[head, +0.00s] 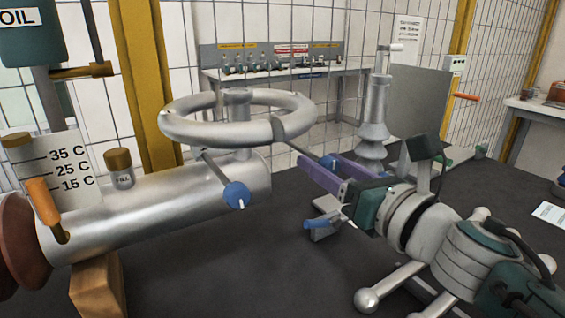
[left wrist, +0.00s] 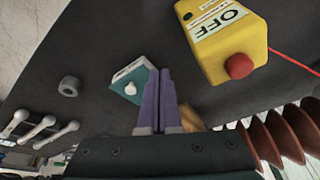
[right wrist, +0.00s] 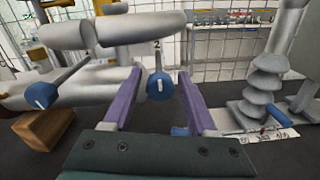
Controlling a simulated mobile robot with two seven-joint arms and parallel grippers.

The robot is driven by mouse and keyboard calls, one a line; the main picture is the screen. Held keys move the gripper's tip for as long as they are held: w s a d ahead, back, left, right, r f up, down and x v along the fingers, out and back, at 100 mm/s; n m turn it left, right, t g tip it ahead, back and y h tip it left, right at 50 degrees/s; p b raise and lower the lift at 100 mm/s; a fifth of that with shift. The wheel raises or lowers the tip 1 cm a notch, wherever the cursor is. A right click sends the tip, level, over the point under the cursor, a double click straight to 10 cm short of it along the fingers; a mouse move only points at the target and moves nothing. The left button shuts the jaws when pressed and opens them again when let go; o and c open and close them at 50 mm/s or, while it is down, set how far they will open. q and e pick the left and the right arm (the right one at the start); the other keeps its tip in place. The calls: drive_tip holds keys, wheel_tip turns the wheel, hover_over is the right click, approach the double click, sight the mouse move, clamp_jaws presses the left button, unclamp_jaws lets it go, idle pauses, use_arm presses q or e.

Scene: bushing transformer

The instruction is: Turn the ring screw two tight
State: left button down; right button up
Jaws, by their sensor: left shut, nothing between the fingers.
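The large grey ring (head: 240,119) sits on top of the metal cylinder (head: 165,205). Ring screw two, a thin rod with a blue knob (right wrist: 160,86) and a "2" above it, hangs from the ring. My right gripper (head: 320,168) is open; in the right wrist view (right wrist: 160,74) that knob shows between its purple fingers. Contact cannot be told. The other screw's blue knob (head: 237,195) also shows in the right wrist view (right wrist: 41,96), left of the fingers. My left gripper (left wrist: 158,72) is shut and empty, above the table.
A ribbed grey insulator (head: 373,115) stands behind the right gripper. A blue-handled item (head: 320,225) lies below it. In the left wrist view, a yellow OFF box with a red button (left wrist: 238,65), a teal-and-white box (left wrist: 132,83) and a nut (left wrist: 69,86) are on the dark table.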

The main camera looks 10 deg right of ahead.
clamp_jaws()
